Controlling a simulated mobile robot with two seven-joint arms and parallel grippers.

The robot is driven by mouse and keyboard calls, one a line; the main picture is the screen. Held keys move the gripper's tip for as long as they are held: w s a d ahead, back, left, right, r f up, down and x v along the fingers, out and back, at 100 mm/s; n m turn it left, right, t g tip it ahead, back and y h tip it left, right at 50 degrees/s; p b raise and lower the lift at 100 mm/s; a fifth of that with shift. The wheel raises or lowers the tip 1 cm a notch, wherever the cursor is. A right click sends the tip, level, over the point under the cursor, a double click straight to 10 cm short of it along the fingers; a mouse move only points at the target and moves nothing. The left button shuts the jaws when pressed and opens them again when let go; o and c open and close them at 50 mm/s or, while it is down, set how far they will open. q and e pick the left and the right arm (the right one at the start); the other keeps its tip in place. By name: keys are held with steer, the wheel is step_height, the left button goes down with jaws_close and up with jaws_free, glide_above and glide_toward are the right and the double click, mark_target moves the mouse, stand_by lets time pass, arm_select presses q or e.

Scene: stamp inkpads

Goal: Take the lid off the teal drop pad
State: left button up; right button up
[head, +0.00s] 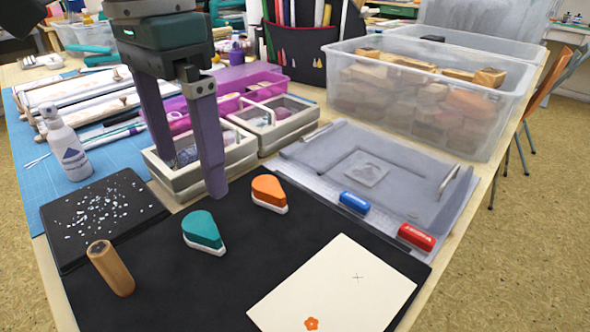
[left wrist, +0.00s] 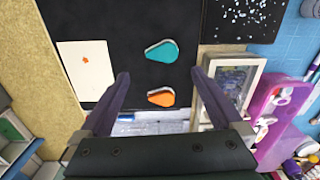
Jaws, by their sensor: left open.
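The teal drop pad (head: 203,231) is a drop-shaped pad with a teal lid over a white base. It lies on the black mat (head: 200,300), lid on, and also shows in the left wrist view (left wrist: 162,51). An orange drop pad (head: 268,191) of the same shape lies behind it to the right, and shows in the left wrist view (left wrist: 161,97). My left gripper (head: 185,175) is open and empty, above and behind the pads. In the left wrist view its fingers (left wrist: 161,82) stand wide apart, with the orange pad between and the teal pad beyond. My right gripper is not seen.
A wooden stamp (head: 110,268) stands upright at the front left. A cream card (head: 333,288) with an orange flower print lies at the front right. White boxes stand behind.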

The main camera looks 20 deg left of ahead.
mark_target(205, 224)
arm_select(q)
step_height(205, 224, down, 9)
steer(key=b, duration=0.3)
steer(key=shift+w+a, duration=0.1)
steer(key=shift+a, duration=0.05)
steer(key=shift+c, duration=0.2)
steer(key=c, duration=1.2)
